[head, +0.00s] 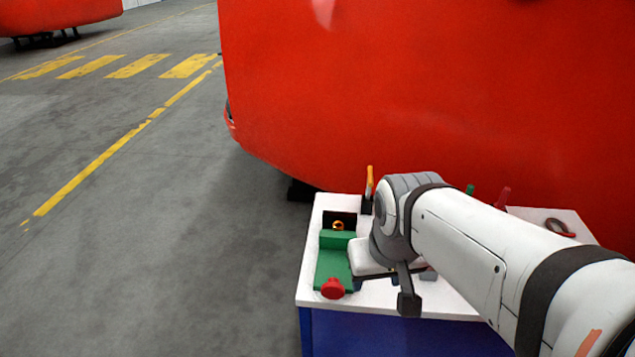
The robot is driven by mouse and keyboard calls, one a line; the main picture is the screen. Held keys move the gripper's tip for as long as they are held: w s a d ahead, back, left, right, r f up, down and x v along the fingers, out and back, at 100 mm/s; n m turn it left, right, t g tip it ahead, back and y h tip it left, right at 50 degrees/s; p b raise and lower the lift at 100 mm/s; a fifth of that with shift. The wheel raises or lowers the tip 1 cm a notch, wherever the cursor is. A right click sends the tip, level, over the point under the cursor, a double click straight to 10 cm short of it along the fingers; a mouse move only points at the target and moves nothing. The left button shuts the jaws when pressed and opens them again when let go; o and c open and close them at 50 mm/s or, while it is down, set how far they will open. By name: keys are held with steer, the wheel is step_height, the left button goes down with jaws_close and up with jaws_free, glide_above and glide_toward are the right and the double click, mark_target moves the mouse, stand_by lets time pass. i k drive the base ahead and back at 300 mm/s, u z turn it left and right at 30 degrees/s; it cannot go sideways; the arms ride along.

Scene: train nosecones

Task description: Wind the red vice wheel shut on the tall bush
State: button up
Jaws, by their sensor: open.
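The red vice wheel (333,288) is at the near end of the green vice (333,262) on the white bench top. A small brass-coloured ring (338,226), perhaps the top of the tall bush, shows in a dark recess just beyond the raised green jaw. I cannot tell whether the jaw touches it. My gripper (372,280) is over the right side of the vice, right of the red wheel and apart from it. It is open, with no object visible in it. Its fingertips are mostly hidden by its own body, and the arm covers the bench to the right.
The white bench top (312,275) has a blue base (345,330). A yellow-orange handle (369,182) stands upright behind the vice. Green and dark red handles (503,197) and a red-and-dark ring-shaped item (559,227) lie beyond my arm. A large red nosecone (400,90) rises behind. The floor at left is clear.

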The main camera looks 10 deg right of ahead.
mark_target(332, 290)
steer(key=u, duration=0.95)
steer(key=k, duration=1.05)
steer(key=z, duration=1.25)
steer(key=i, duration=0.5)
steer(key=z, duration=0.05)
